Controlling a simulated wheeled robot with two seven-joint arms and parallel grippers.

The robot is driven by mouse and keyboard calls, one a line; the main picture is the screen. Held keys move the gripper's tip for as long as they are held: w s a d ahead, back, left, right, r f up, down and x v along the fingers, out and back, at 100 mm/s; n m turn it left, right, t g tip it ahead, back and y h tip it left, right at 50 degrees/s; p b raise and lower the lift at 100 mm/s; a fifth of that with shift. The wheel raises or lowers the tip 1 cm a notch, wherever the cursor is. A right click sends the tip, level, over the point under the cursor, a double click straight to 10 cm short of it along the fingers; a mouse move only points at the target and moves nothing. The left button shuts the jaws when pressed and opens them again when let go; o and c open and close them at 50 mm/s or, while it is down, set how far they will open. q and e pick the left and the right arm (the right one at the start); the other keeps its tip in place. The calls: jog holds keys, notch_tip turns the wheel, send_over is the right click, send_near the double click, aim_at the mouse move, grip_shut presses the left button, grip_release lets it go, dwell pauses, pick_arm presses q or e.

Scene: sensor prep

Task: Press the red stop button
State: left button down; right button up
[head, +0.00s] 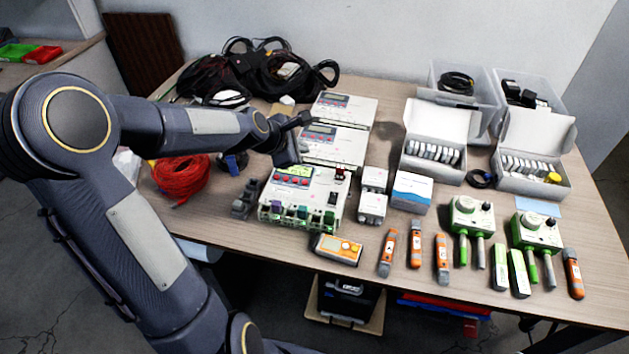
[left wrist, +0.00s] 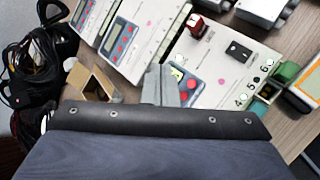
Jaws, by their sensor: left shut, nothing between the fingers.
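The front white control box (head: 325,195) stands on the table with a lit display, a keypad and coloured terminals along its front edge. A small red button or switch (head: 340,173) is at its upper right corner; it also shows in the left wrist view (left wrist: 196,25). I cannot tell for sure that it is the stop button. My left gripper (head: 290,162) is above the box's upper left part, left of the red piece and apart from it. Its grey fingers (left wrist: 160,85) are shut and empty, near the display in the left wrist view. My right gripper is not in view.
Two more white control boxes (head: 333,146) (head: 345,108) stand behind. Black cables (head: 255,75) and a red cable coil (head: 181,178) lie left. An orange meter (head: 338,248) and orange-handled tools (head: 441,258) lie in front. White boxes (head: 432,170) stand right.

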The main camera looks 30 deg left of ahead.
aim_at(305, 182)
pick_arm(q)
jog(key=shift+f, duration=0.1)
notch_tip(305, 182, down, 9)
jog(key=b, duration=0.7)
jog(key=shift+b, duration=0.35)
dwell(1.6)
jog(key=shift+f+b, duration=0.25)
jog(key=shift+b, duration=0.1)
jog(key=shift+f+b, duration=0.4)
dwell(0.5)
jog(key=shift+r, duration=0.1)
jog(key=shift+r+p, duration=0.75)
jog(key=shift+p, duration=0.05)
